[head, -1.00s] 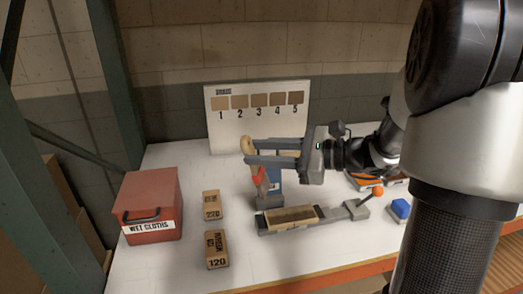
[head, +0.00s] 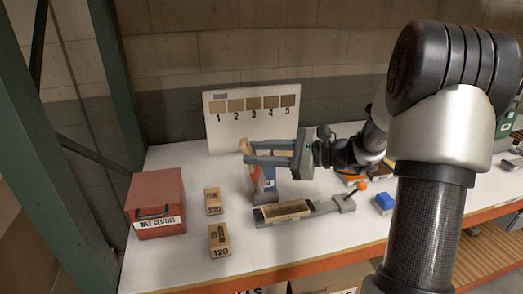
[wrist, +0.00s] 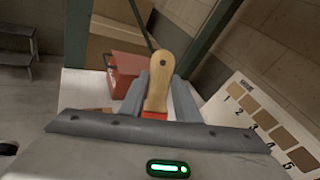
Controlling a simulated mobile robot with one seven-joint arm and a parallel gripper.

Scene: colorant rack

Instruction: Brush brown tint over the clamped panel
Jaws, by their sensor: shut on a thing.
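My gripper (head: 246,152) is shut on a brush with a pale wooden handle (head: 240,146) and a red part (head: 256,173) below it. In the wrist view the brush handle (wrist: 160,76) stands between the two grey fingers. The tan wooden panel (head: 285,209) lies in a grey clamp (head: 325,207) with an orange-knobbed lever (head: 361,185). The brush is above and behind the panel's left part, apart from it. A blue-labelled thing (head: 269,181) shows just behind the panel, partly hidden by my gripper.
A red wet-cloths box (head: 155,205) stands at the left, with sanding blocks marked 220 (head: 213,201) and 120 (head: 219,240) beside it. A shade board (head: 222,132) numbered 1 to 5 stands behind. A blue block (head: 384,203) sits right of the clamp. The bench front is clear.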

